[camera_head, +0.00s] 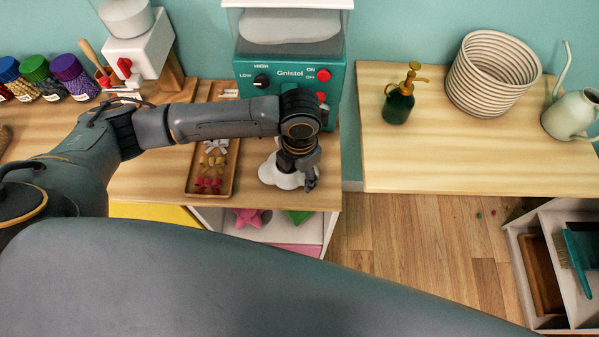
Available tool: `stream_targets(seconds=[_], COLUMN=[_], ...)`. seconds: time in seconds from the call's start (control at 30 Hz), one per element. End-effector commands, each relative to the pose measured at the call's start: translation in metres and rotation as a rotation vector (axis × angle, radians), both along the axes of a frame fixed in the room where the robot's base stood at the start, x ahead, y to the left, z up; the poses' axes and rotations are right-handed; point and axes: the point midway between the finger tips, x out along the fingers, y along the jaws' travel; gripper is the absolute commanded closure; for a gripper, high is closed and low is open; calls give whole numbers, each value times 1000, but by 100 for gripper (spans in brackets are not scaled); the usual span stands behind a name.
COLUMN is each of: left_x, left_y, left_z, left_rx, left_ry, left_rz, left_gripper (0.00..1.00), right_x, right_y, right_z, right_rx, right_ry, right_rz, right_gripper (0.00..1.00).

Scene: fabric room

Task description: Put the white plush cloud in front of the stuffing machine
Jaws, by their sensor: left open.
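My left arm reaches in from the left across the counter. My left gripper (311,181) is open and points down at the cloud's right part, covering some of it. I cannot tell whether its fingers touch the cloud. The arm also hides the lower front of the machine. My right gripper is not in view.
A wooden tray (194,184) with small bows lies left of the cloud. Colorful jars (73,75) and a white dispenser (137,57) stand at the back left. A gap separates this counter from the right table (450,165), which holds a green bottle (398,103), a basket (492,74) and a watering can (574,114).

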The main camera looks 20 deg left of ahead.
Motion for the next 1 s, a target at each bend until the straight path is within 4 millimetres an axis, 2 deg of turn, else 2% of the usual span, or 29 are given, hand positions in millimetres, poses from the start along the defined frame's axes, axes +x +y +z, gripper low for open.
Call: stream_targets(seconds=[0.17, 0.4, 0.53, 0.7, 1.0], left_x=[2, 2, 1, 0, 0], left_y=[0, 0, 0, 0, 0], left_z=[30, 82, 102, 116, 117], left_rx=[-1, -1, -1, 0, 0], left_ry=[-6, -6, -5, -2, 0], left_rz=[-2, 0, 1, 0, 0], left_gripper=[49, 49, 49, 49, 49], right_x=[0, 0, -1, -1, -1], right_y=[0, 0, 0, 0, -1], right_z=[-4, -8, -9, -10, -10], right_rx=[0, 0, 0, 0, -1], right_ry=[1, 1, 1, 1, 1], right_rz=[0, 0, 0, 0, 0], right_gripper=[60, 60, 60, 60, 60])
